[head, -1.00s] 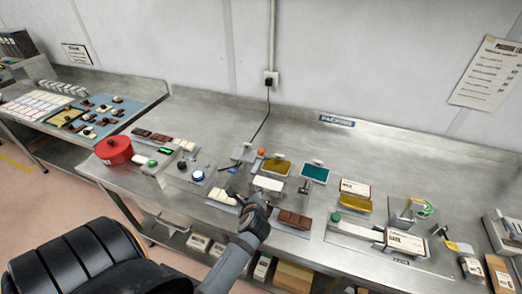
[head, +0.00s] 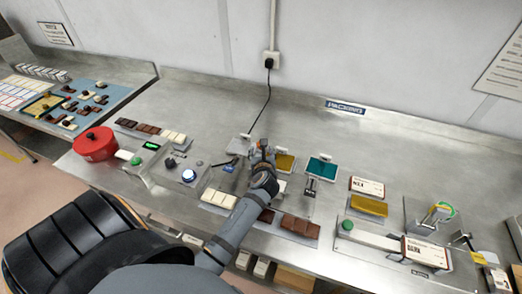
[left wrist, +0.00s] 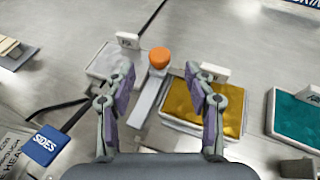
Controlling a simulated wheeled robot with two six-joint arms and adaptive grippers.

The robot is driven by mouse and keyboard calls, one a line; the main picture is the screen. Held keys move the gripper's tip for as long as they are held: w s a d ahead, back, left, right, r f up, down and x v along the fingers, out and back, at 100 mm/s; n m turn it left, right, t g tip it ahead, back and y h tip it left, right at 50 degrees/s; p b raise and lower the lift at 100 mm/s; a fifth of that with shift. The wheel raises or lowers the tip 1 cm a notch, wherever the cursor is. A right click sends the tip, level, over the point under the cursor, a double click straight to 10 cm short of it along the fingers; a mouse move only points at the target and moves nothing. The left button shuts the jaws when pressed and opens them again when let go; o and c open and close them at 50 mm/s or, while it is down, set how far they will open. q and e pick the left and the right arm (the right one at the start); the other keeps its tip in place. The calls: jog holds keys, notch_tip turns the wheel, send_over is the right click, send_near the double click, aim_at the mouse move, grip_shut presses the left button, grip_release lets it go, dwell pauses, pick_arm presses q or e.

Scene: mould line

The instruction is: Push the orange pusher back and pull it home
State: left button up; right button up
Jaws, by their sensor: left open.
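The orange pusher knob (left wrist: 159,57) stands at the far end of a pale grey slide bar (left wrist: 148,97) in the left wrist view. My left gripper (left wrist: 162,76) is open, its two fingers spread either side of the bar, with the knob just beyond the fingertips and nothing between them. In the head view my left gripper (head: 262,149) reaches over the middle of the bench and mostly hides the knob. My right gripper is not in view.
A gold pack (left wrist: 188,108) lies right of the bar, partly behind the right finger. A clear-topped plate (left wrist: 103,62) lies left. The bench behind is clear.

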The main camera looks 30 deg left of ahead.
pick_arm(q)
jog(key=b+x, duration=0.1)
jog(key=x, duration=0.1)
jog(key=f+b+x, duration=0.1)
jog(key=x, duration=0.2)
jog(key=shift+w+a+b, duration=0.35)
jog(key=shift+w+b, duration=0.1)
jog(key=shift+b, duration=0.2)
jog(key=shift+r, duration=0.15)
jog(key=shift+w, duration=0.1)
jog(key=c, duration=0.5)
grip_shut()
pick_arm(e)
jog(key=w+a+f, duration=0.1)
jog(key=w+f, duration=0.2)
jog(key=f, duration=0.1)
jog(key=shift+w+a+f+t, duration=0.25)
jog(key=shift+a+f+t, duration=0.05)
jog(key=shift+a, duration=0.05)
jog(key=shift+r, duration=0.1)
